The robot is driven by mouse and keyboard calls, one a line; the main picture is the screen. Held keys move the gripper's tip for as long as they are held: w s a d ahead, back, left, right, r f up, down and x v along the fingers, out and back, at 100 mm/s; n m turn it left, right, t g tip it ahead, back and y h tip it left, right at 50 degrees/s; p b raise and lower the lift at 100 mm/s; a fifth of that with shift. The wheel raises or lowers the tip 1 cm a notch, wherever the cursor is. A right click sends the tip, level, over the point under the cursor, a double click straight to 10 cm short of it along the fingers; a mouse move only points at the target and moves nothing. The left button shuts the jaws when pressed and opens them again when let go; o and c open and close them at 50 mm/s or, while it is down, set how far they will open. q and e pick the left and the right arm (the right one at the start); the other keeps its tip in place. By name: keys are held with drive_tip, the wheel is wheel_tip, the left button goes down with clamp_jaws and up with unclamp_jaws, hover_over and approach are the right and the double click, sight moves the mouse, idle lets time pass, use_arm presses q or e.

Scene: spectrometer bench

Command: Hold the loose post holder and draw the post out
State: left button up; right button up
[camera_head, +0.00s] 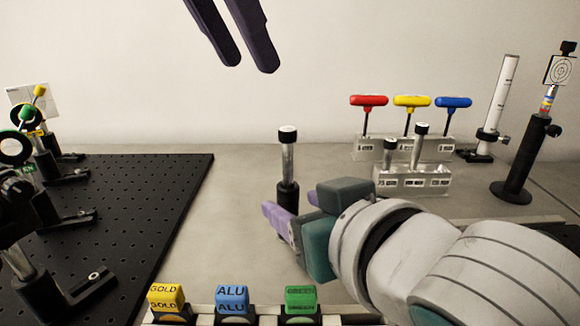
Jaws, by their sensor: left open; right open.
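The loose post holder (287,195) is a black upright cylinder on the grey bench, near the middle. A silver post (288,160) stands in it, with a dark-sided, pale-topped cap (287,134). My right gripper (291,206) reaches in low from the right, open. One purple finger crosses in front of the holder's lower part and the other shows to its right. I cannot tell whether either touches it; the holder's foot is hidden. My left gripper (249,64) hangs at the top, open and empty, above the post and slightly left of it.
A black breadboard (150,200) with optics mounts fills the left. Yellow, blue and green labelled blocks (232,298) line the front edge. Behind right stand a metal rack with two posts (412,180), coloured hex keys (411,101) and a target on a post (515,160). Bench left of the holder is clear.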

drive_tip(key=shift+x, duration=1.3)
clamp_jaws()
use_arm(q)
drive_tip(key=shift+o, duration=0.2)
